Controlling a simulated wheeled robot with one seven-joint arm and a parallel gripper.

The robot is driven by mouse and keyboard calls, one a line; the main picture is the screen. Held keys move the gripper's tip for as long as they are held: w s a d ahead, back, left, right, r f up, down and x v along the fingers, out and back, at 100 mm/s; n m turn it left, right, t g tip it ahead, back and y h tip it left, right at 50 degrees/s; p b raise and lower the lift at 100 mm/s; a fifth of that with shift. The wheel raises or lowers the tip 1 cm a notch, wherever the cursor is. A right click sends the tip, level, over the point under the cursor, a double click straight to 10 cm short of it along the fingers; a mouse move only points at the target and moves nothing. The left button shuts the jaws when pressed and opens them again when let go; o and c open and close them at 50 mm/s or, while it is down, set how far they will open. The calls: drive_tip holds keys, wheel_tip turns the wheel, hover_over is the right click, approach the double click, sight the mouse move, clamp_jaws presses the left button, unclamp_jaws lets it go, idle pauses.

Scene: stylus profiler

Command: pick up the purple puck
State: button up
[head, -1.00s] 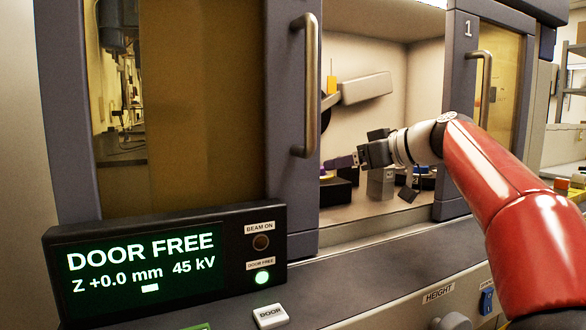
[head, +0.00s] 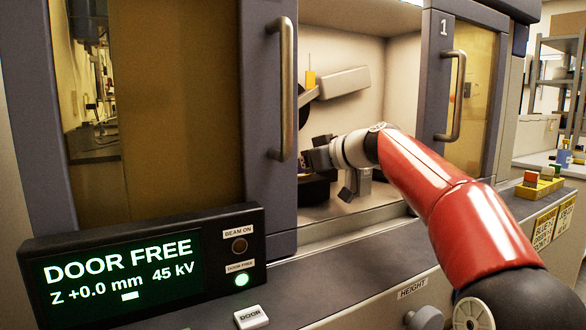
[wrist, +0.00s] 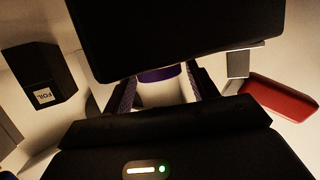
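The purple puck (wrist: 157,76) shows in the wrist view as a purple band between my fingers. A pale round surface lies just below it, and a big black block (wrist: 180,35) covers its upper side. My gripper (wrist: 165,92) has its two dark fingers apart, one on each side of the puck. The fingers look open, with contact not clearly visible. In the head view my gripper (head: 316,157) is inside the open chamber, and it mostly hides the puck there.
A black block marked FOIL (wrist: 40,75) stands left in the wrist view, and a red object (wrist: 280,98) lies right. In the head view, the left door handle (head: 283,90) and right door handle (head: 452,95) flank the opening. A grey bar (head: 342,83) juts above my gripper.

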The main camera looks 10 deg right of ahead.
drive_tip(key=c, duration=0.7)
drive_tip(key=shift+r, duration=0.55)
drive_tip(key=shift+s+d+r, duration=0.1)
drive_tip(key=shift+s+d, duration=0.1)
drive_tip(key=s+d+b, duration=0.2)
drive_tip(key=s+d, duration=0.1)
drive_tip(key=s, duration=0.1)
drive_tip(key=s+d+b, duration=0.1)
drive_tip(key=s+d, duration=0.3)
drive_tip(key=s, duration=0.1)
drive_tip(key=s+d+b, duration=0.2)
drive_tip(key=s+d, duration=0.2)
drive_tip(key=shift+s+d+r+b, duration=0.1)
drive_tip(key=shift+s+d+b, duration=0.1)
drive_tip(key=shift+b, duration=0.1)
